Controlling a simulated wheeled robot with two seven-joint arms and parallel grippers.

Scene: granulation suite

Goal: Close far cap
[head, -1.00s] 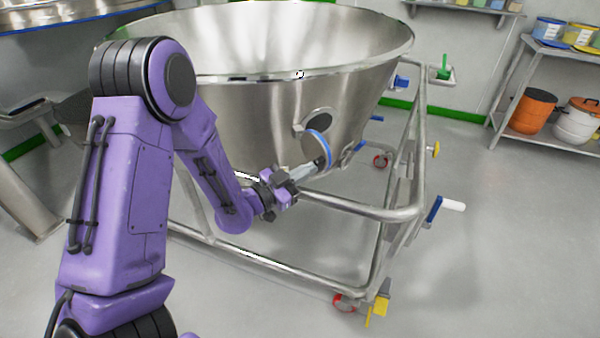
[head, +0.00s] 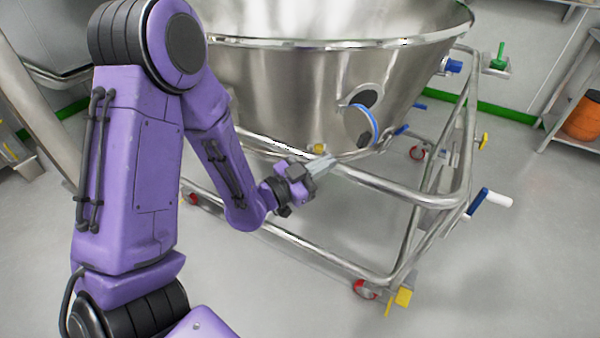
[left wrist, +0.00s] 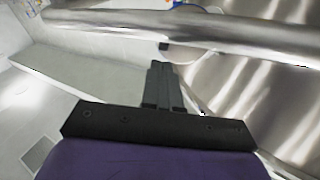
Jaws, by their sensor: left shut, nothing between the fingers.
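The big steel bowl (head: 300,85) sits in a tubular frame. On its side is a dark round port (head: 368,98). Just below and left of it, a round steel cap with a blue rim (head: 357,127) stands out from the wall, so the port is partly uncovered. My left gripper (head: 328,162) is shut and empty, below and left of the cap and apart from it, close to the frame's top rail. In the left wrist view, the shut fingers (left wrist: 161,85) point toward the rail; the cap's blue-edged disc (left wrist: 195,52) is partly hidden behind it. My right gripper is not in view.
The frame's top rail (head: 400,193) runs around the bowl near my left gripper. A blue-and-white handle (head: 490,199) and a yellow caster pedal (head: 403,297) stick out at the right. A shelf with an orange bucket (head: 583,116) stands farther right. The floor at front right is clear.

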